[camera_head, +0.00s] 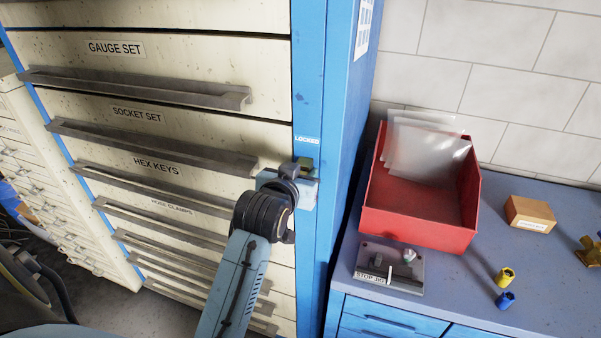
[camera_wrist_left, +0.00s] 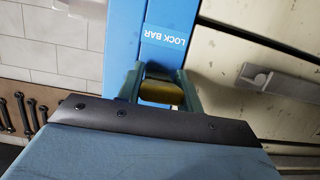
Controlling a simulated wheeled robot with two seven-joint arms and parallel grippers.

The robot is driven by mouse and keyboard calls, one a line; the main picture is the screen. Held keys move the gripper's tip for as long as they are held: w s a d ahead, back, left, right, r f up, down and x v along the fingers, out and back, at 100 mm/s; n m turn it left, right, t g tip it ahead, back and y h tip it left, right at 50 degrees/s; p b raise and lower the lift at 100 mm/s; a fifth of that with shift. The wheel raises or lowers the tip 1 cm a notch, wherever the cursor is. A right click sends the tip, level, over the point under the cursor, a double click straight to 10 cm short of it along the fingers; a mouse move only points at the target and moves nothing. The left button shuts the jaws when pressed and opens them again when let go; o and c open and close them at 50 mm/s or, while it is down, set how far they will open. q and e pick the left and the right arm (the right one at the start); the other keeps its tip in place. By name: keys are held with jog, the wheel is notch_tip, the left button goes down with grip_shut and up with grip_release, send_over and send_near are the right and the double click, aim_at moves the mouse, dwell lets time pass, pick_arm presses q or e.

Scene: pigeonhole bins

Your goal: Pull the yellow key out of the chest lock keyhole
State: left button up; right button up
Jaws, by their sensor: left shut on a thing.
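The tool chest (camera_head: 150,60) has cream drawers and a blue upright lock bar (camera_head: 310,90) on its right side. My left gripper (camera_head: 303,165) is at this bar, just below a "LOCKED" label. In the left wrist view, its two fingers (camera_wrist_left: 160,88) are shut on the yellow key (camera_wrist_left: 160,93), of which only a yellow part shows between them. The key is hidden in the head view. The keyhole is hidden behind the gripper, so I cannot tell how deep the key sits. My right gripper is not in view.
Drawer handles (camera_head: 140,92) stick out left of the gripper. To the right, a blue bench (camera_head: 440,300) carries a red bin (camera_head: 410,215), a grey stop jig (camera_head: 390,268), a cardboard box (camera_head: 530,213), and small yellow (camera_head: 505,276) and blue (camera_head: 505,299) pieces.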

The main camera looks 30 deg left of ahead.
pick_arm(q)
jog(key=shift+s+d+p, duration=0.15)
jog(key=shift+s+p, duration=0.35)
jog(key=shift+s, duration=0.1)
jog(key=shift+s+d, duration=0.1)
jog(key=shift+s, duration=0.3)
jog(key=shift+s+d+p, duration=0.25)
jog(key=shift+s+p, duration=0.2)
jog(key=shift+s, duration=0.5)
jog(key=shift+s+d+p, duration=0.2)
jog(key=shift+s+p, duration=0.2)
jog(key=shift+s, duration=0.55)
jog(key=r+p+v, duration=0.1)
jog(key=p+v, duration=0.3)
jog(key=v, duration=0.2)
jog(key=shift+s+p, duration=0.15)
jog(key=shift+p, duration=0.15)
jog(key=shift+r, duration=0.1)
